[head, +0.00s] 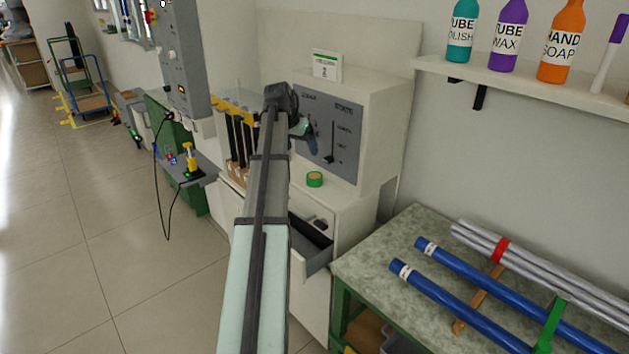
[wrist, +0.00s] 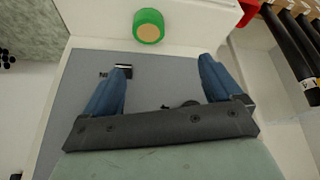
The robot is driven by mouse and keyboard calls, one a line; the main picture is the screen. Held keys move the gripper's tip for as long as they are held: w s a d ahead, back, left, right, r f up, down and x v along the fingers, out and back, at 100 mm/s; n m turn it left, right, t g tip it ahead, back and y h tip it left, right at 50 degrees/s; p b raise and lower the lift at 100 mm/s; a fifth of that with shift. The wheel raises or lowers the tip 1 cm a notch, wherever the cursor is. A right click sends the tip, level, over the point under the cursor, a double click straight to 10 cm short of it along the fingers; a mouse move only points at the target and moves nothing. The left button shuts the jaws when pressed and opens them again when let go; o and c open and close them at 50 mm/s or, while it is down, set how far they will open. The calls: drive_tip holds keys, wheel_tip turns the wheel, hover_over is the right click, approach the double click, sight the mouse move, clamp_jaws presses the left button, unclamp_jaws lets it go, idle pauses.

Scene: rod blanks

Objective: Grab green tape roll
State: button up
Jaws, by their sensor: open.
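The green tape roll (head: 314,179) lies flat on a white ledge in front of the grey control panel in the head view. In the wrist view the green tape roll (wrist: 148,27) shows at the top, with its tan core facing the camera. My gripper (wrist: 165,72) is open, with its two blue fingers wide apart and nothing between them. The roll is beyond the fingertips, apart from them. In the head view my gripper (head: 308,138) is in front of the panel, above the roll, and my arm hides part of it.
The grey control panel (head: 345,140) with a lever stands close behind my gripper. An open drawer (head: 318,262) juts out below the ledge. Black rods (head: 238,145) stand at the left. A bench (head: 410,235) with blue and silver tubes is at the right.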

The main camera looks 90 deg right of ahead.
drive_tip(key=a+m, duration=0.1)
drive_tip(key=m, duration=0.1)
drive_tip(key=m+y, duration=0.1)
hover_over(313, 176)
drive_tip(key=w+a, duration=0.2)
drive_tip(key=f, duration=0.7)
drive_tip(key=shift+s+f, duration=0.25)
drive_tip(key=shift+f, duration=0.15)
drive_tip(key=shift+x, duration=2.95)
drive_tip(key=shift+s+d+r, duration=0.1)
drive_tip(key=shift+s+d, duration=0.05)
drive_tip(key=shift+d, duration=0.05)
drive_tip(key=shift+c, duration=0.4)
drive_tip(key=c, duration=1)
drive_tip(key=shift+c, duration=0.2)
